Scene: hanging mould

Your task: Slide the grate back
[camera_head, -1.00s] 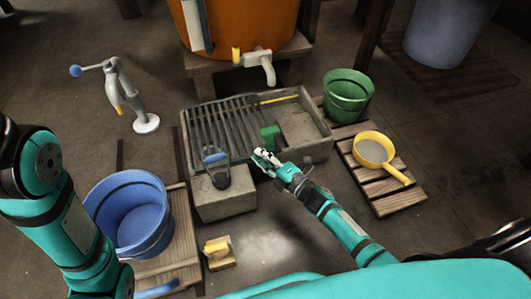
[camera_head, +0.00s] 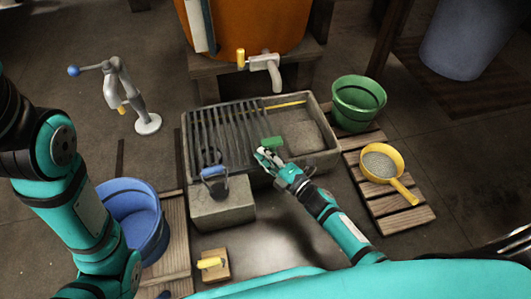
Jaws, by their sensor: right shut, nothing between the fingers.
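The dark slatted grate (camera_head: 228,130) lies across the left part of the stone basin (camera_head: 325,150); the basin's right part is uncovered. A green block-like handle (camera_head: 272,142) is at the grate's right side near the front. My right gripper (camera_head: 264,154) is shut and empty, just in front of the green handle at the basin's front rim. I cannot tell whether it touches the handle. My left arm shows at the left, but its gripper is out of view.
A stone block (camera_head: 222,203) with a blue-handled tool (camera_head: 214,178) stands before the basin. A tap (camera_head: 268,68) hangs over the back. A green bucket (camera_head: 358,102) and yellow ladle (camera_head: 381,165) stand right; a blue bucket (camera_head: 133,215) left.

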